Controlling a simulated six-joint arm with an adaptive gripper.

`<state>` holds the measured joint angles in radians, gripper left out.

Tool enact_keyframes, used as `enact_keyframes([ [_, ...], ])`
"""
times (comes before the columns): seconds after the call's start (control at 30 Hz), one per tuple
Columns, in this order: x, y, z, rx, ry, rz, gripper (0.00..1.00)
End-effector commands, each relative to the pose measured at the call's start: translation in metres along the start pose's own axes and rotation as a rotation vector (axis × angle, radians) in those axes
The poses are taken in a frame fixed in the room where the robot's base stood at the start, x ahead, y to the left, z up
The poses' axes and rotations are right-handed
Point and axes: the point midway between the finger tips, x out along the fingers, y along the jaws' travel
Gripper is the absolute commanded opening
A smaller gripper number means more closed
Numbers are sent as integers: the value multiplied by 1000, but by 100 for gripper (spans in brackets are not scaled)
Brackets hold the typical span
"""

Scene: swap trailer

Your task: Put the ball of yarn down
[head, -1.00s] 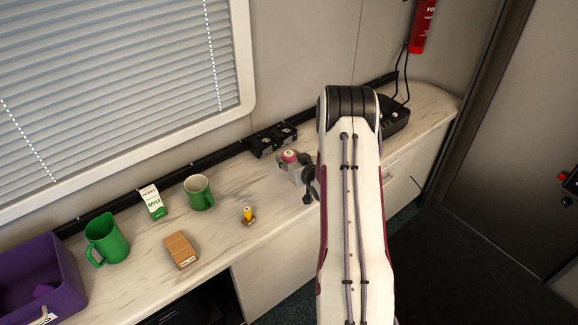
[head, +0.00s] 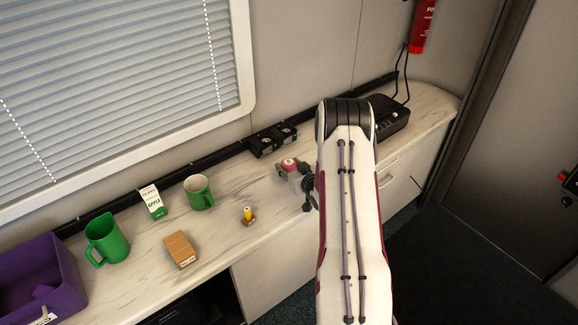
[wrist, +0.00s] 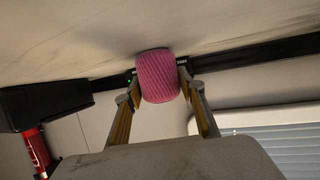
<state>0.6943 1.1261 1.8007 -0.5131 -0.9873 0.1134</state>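The ball of yarn (wrist: 158,78) is pink and sits between the two fingers of my gripper (wrist: 160,82) in the wrist view, with a fingertip against each side. In the head view the yarn (head: 288,164) shows as a small pink patch at my gripper (head: 291,172), over the back half of the pale marble-look counter (head: 140,262). My arm hides part of the area to the right of it. I cannot tell whether the yarn touches the counter.
A yellow-topped item (head: 248,215), green mug (head: 199,193), juice carton (head: 152,202), brown box (head: 180,250), green pitcher (head: 107,240) and purple bin (head: 62,275) stand to the left. A black device (head: 391,117) is at the right.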

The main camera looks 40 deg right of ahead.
Motion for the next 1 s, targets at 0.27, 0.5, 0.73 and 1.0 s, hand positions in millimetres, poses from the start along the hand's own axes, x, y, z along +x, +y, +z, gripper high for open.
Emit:
enact_keyframes([
  [0.27, 0, 0, 0, 0, 0, 0, 54],
  [0.5, -1, 0, -2, 0, 1, 0, 54],
  [0.73, -11, 0, -3, 1, -1, 1, 54],
  [1.0, -37, 1, -3, 0, 0, 1, 54],
])
